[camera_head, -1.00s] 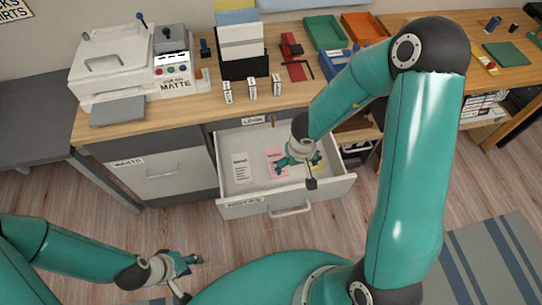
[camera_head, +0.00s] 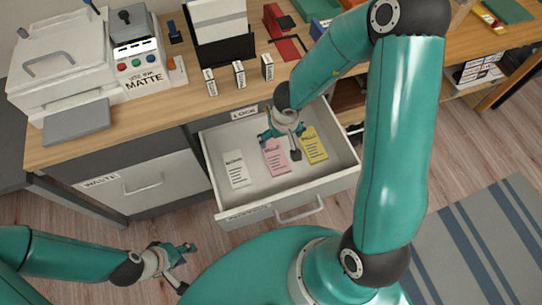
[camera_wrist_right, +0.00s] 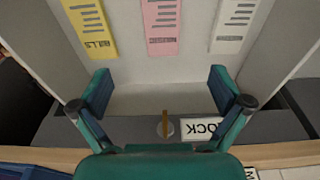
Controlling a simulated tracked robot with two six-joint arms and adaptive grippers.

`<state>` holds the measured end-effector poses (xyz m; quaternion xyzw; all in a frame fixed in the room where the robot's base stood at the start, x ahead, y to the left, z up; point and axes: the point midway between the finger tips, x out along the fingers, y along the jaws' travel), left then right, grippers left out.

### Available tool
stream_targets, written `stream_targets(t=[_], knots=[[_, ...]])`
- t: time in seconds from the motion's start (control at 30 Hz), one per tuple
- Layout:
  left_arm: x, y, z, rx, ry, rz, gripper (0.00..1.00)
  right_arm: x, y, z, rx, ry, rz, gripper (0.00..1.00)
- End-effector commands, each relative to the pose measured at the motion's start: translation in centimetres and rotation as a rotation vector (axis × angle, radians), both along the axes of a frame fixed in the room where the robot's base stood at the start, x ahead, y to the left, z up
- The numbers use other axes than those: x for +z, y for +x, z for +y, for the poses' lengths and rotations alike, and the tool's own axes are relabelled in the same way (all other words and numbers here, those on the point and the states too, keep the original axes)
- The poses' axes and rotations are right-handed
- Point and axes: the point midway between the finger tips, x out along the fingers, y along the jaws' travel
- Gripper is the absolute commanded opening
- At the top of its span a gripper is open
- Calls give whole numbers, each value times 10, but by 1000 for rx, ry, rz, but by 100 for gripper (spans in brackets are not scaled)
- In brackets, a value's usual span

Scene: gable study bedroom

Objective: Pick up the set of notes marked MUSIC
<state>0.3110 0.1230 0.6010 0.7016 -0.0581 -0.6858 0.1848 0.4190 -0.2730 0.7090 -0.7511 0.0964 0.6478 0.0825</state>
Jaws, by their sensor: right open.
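Three sets of notes lie flat in the open drawer (camera_head: 212,160): white (camera_head: 235,170), pink (camera_head: 276,160) and yellow (camera_head: 315,146). My right gripper (camera_head: 283,143) is open and empty above the drawer's back part, by the pink set's top end. My left gripper (camera_head: 184,266) is open and empty, outside the drawer.
The drawer's side walls and front panel (camera_head: 275,206) stand around the notes. A LOCK label (camera_wrist_right: 203,129) and a small brass key-like piece (camera_wrist_right: 165,123) are at the drawer's back edge. Small boxes (camera_head: 239,74) and a printer-like machine (camera_head: 70,62) stand on the desk above.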

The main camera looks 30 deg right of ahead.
Motion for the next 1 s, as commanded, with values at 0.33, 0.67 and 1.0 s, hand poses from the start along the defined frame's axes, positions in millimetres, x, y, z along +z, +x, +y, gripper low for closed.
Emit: stream_targets(t=[0.33, 0.67, 1.0], knots=[[-56, 0, 0, 0, 0, 0, 40, -76, 14, 4, 16, 0, 2, 100], [-77, 0, 0, 0, 0, 0, 40, -109, 21, 3, 19, 0, 0, 100], [-106, 0, 0, 0, 0, 0, 40, -142, 27, 2, 19, 1, 2, 100]])
